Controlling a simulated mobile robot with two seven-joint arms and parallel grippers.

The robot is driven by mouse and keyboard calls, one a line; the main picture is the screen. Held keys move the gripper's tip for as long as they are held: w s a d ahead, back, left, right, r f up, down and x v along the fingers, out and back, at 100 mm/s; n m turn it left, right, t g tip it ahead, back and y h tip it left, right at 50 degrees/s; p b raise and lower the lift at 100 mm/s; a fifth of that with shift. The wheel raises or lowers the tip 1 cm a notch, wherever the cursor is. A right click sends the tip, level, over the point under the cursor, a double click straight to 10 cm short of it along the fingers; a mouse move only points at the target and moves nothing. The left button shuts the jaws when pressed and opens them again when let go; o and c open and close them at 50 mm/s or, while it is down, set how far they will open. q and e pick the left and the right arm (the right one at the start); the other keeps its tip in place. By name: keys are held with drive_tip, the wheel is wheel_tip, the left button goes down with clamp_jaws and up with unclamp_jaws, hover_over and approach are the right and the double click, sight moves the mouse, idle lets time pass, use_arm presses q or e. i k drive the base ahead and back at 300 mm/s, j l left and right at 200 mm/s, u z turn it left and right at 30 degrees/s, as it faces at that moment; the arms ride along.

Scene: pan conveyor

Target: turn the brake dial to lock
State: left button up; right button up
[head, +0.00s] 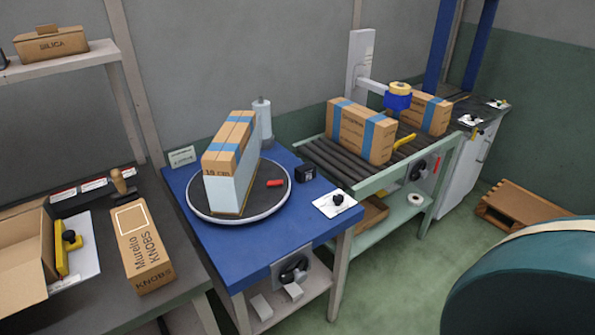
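Several black dials are in view, and I cannot read which one is the brake dial. One black knob (337,199) stands on a white plate at the right corner of the blue table (262,257). A larger black dial (294,269) sits on a grey panel on the table's front side. Another black dial (417,168) is on the conveyor's front side, beside a red handle (436,164). Smaller black knobs on white plates (469,119) stand at the conveyor's far end. Lock markings are too small to read. Neither of my grippers is in view.
A round turntable (207,214) on the blue table carries a taped carton (229,150) and a red object (274,183). Cartons (361,131) stand on the roller conveyor (328,158). A Murello Knobs box (141,244) lies at left. A large teal rounded shape fills the lower right.

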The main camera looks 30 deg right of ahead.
sight(337, 198)
drive_tip(key=z, duration=1.3)
